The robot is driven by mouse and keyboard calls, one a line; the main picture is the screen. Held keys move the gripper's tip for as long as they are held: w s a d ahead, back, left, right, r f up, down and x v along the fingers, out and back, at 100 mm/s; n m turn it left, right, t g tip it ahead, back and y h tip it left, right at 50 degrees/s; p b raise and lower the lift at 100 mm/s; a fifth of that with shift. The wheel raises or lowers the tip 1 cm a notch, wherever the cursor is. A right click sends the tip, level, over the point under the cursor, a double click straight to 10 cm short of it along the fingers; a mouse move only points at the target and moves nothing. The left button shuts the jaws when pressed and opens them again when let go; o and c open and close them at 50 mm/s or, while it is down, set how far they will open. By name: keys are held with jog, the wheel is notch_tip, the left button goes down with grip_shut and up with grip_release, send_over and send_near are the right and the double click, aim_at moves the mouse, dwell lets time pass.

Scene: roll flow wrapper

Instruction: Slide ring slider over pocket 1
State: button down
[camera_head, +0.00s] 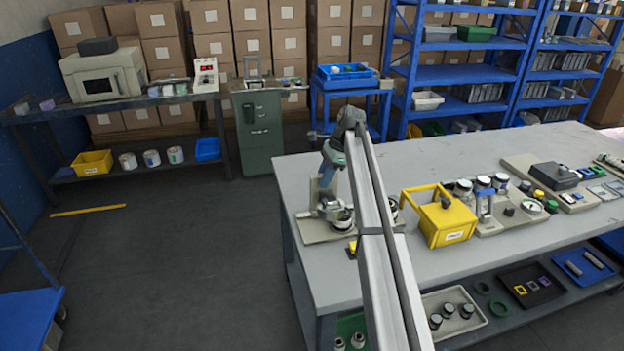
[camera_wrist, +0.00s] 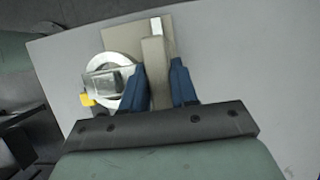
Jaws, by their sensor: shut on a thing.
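My gripper (camera_wrist: 160,70) has its two blue fingers on either side of a beige upright bar (camera_wrist: 155,76) and is shut on it. The bar stands over a beige base plate (camera_wrist: 182,38). A pale round ring (camera_wrist: 106,62) with a grey block (camera_wrist: 103,82) over it lies just left of the fingers. In the head view my gripper (camera_head: 327,178) is at the far left end of the workbench, above the small fixture on its base plate (camera_head: 312,233). I cannot tell which part is the ring slider or pocket 1; my arm and fingers hide part of the fixture.
A yellow box with a handle (camera_head: 450,222) stands right of the fixture on the grey workbench (camera_head: 300,172). A small yellow piece (camera_wrist: 87,100) sits by the ring. Jars and small devices fill the bench's right side. The bench's left edge is close to the fixture.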

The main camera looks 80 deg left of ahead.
aim_at(336, 175)
jog(key=w, duration=0.4)
jog(key=c, duration=1)
grip_release()
jog(key=shift+o, duration=0.2)
jog(key=v, duration=1.3)
jog(key=shift+w+r, duration=0.15)
jog(key=shift+r, duration=0.2)
